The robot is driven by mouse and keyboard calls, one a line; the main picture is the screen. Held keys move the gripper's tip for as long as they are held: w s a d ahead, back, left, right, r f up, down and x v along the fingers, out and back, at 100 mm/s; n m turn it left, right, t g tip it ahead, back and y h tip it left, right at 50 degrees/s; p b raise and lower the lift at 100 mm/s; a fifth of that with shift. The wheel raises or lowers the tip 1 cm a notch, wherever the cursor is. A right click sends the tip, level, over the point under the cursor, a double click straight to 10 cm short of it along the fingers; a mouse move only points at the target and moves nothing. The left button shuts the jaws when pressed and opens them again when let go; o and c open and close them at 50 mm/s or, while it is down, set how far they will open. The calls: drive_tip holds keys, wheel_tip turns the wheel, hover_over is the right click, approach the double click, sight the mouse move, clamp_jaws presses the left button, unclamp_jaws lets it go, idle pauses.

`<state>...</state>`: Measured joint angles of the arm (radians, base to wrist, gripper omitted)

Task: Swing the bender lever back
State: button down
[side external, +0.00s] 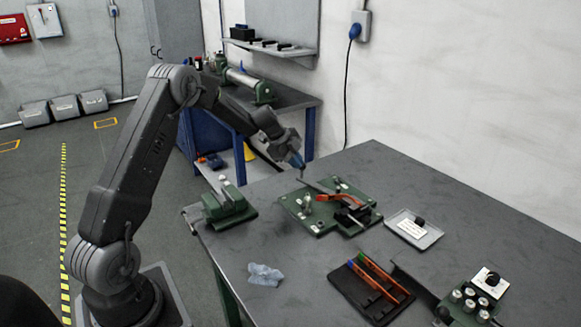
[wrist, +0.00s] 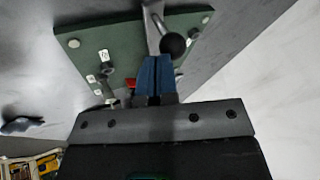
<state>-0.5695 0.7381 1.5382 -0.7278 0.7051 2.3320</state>
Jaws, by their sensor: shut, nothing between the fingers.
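The bender is a green base plate (side external: 335,219) on the table, with posts, white labels and a red bar (side external: 325,196). In the wrist view its plate (wrist: 85,45) fills the upper middle. The bender lever, a grey bar (wrist: 151,15) with a black ball knob (wrist: 173,46), shows just beyond my fingertips. My gripper (side external: 299,163) is above the back left of the plate, pointing down. In the wrist view its blue fingers (wrist: 157,62) are together and empty, close to the knob on its left. I cannot tell whether they touch it. The fingers hide part of the plate.
A green vise (side external: 228,205) stands left of the bender. A grey tray (side external: 414,229) is to the right. A dark tray with orange-handled tools (side external: 372,285), a crumpled blue cloth (side external: 265,274) and a green block with several cylinders (side external: 470,298) lie nearer. The table's right side is clear.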

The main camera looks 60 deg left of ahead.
drive_tip(key=w, duration=0.2)
drive_tip(key=w+a, duration=0.1)
drive_tip(key=w, duration=0.1)
idle(0.4)
drive_tip(key=s+d+f+v, duration=0.1)
drive_tip(key=s+v, duration=0.1)
drive_tip(key=v, duration=1.1)
drive_tip(key=s+d+r+n+y, duration=0.1)
drive_tip(key=s+d+r+n, duration=0.3)
drive_tip(key=d, duration=0.5)
drive_tip(key=s+d+r+n, duration=0.1)
drive_tip(key=s+d+r, duration=0.4)
drive_tip(key=d, duration=0.4)
drive_tip(key=s+d+f+n, duration=0.1)
drive_tip(key=s+d+n, duration=0.3)
drive_tip(key=s, duration=0.6)
drive_tip(key=s+d+f+n+y, duration=0.1)
drive_tip(key=s+d+n, duration=0.4)
drive_tip(key=s, duration=0.5)
drive_tip(key=shift+s+d+f+y, duration=0.15)
drive_tip(key=shift+d+f+y, duration=0.25)
drive_tip(key=shift+d, duration=0.55)
